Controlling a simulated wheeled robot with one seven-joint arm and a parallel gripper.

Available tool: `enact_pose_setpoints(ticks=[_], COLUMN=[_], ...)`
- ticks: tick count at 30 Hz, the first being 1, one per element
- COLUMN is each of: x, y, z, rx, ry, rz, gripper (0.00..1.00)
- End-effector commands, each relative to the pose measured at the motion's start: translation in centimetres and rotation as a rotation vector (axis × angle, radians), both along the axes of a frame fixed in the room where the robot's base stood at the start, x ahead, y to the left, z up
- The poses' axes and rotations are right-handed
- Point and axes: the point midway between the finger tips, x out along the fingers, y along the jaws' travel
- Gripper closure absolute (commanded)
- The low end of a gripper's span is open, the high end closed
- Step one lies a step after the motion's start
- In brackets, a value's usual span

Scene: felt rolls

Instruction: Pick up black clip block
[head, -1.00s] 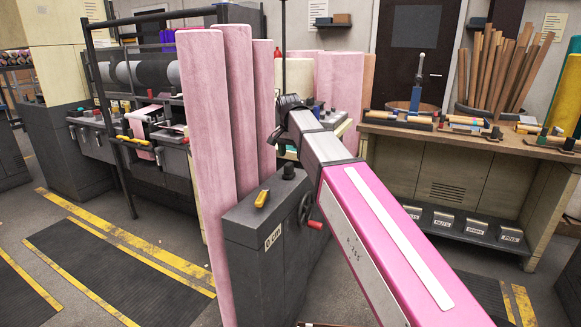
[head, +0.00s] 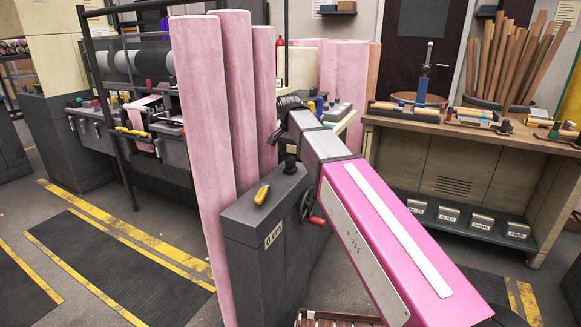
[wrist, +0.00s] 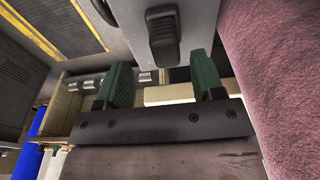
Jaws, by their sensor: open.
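A black clip block (head: 290,164) stands on the back part of the grey cabinet's top (head: 240,206). In the wrist view the black block (wrist: 163,32) sits on the grey surface at the top centre, beyond the fingertips and between their lines. My gripper (wrist: 163,78) is open, its two green fingers apart with nothing held between them. In the head view my pink arm reaches in from the lower right, and its dark end is above and near the block; the fingers cannot be made out there.
A yellow clip block (head: 262,194) lies on the cabinet in front of the black one. Tall pink felt rolls (head: 205,150) stand close on the left; pink felt (wrist: 278,70) fills the wrist view's right side. A red-handled crank (head: 312,214) juts from the cabinet's right side.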

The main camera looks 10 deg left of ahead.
Motion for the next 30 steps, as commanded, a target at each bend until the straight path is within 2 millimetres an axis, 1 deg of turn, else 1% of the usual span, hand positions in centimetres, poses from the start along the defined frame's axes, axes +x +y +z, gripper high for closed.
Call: enact_pose_setpoints(ticks=[6,10,13,19,20,21,23,24,25,30], x=[0.4,0.6,0.7,0.7,0.7,0.7,0.7,0.7,0.7,0.7], y=[0.5,0.5,0.4,0.4,0.4,0.4,0.4,0.4,0.4,0.4], z=[-2.5,-4.2,-4.7,-4.7,-4.7,-4.7,-4.7,-4.7,-4.7,-4.7], rx=[-0.001,-0.001,0.000,0.000,0.000,0.000,0.000,0.000,0.000,0.000], ry=[0.001,0.001,0.000,0.000,0.000,0.000,0.000,0.000,0.000,0.000], rz=[0.001,0.000,0.000,0.000,0.000,0.000,0.000,0.000,0.000,0.000], gripper=[0.38,0.38,0.38,0.38,0.48,0.61,0.81,0.94,1.00,1.00])
